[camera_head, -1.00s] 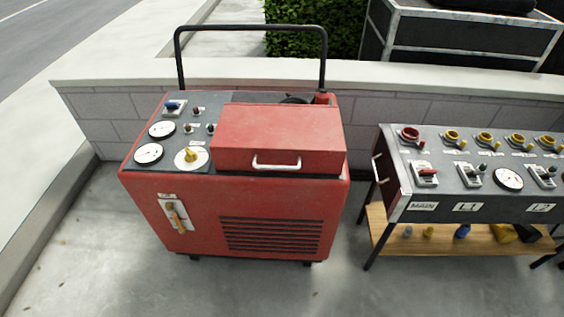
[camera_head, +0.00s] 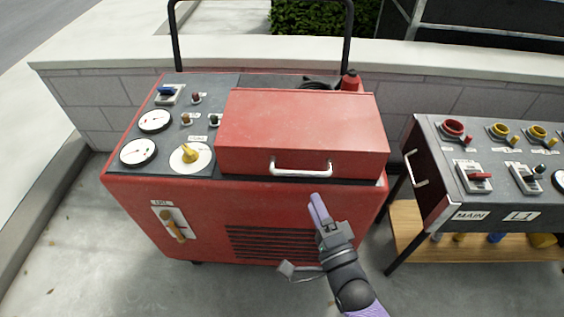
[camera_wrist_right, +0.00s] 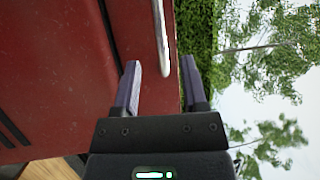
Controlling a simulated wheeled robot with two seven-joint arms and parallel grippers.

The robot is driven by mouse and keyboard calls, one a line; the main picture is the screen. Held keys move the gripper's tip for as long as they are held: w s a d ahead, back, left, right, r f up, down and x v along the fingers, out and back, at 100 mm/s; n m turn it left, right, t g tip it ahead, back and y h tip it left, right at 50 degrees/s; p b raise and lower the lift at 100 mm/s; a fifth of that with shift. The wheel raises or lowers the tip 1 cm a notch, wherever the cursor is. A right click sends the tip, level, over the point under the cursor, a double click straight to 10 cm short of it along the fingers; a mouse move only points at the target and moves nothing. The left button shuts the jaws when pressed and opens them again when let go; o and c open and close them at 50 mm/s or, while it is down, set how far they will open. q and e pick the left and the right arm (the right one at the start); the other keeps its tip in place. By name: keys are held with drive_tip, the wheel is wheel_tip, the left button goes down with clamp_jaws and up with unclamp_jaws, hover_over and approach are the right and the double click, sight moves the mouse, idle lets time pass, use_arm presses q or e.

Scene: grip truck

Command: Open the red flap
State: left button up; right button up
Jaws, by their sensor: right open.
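The red flap (camera_head: 302,122) is the closed, box-shaped red lid on top of the red machine (camera_head: 150,195). Its pale metal handle (camera_head: 300,172) runs across the lower front edge. In the right wrist view the handle (camera_wrist_right: 161,38) is upright in the picture, ahead of the fingertips and between their lines. My right gripper (camera_head: 320,208) is below and slightly right of the handle, in front of the machine. It also shows in the right wrist view (camera_wrist_right: 162,82), open, with nothing between its purple fingers. My left gripper is out of view.
Left of the flap is a panel with gauges, knobs and a yellow dial (camera_head: 190,154). A control table (camera_head: 455,200) with switches stands close on the right. A low block wall (camera_head: 80,98) runs behind. Concrete floor is clear at front left.

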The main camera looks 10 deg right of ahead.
sight(301, 171)
drive_tip(key=b+x, duration=0.2)
drive_tip(key=x, duration=0.6)
drive_tip(key=shift+w, duration=0.25)
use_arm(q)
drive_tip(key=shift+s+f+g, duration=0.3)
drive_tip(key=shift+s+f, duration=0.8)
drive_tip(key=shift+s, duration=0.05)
use_arm(e)
clamp_jaws()
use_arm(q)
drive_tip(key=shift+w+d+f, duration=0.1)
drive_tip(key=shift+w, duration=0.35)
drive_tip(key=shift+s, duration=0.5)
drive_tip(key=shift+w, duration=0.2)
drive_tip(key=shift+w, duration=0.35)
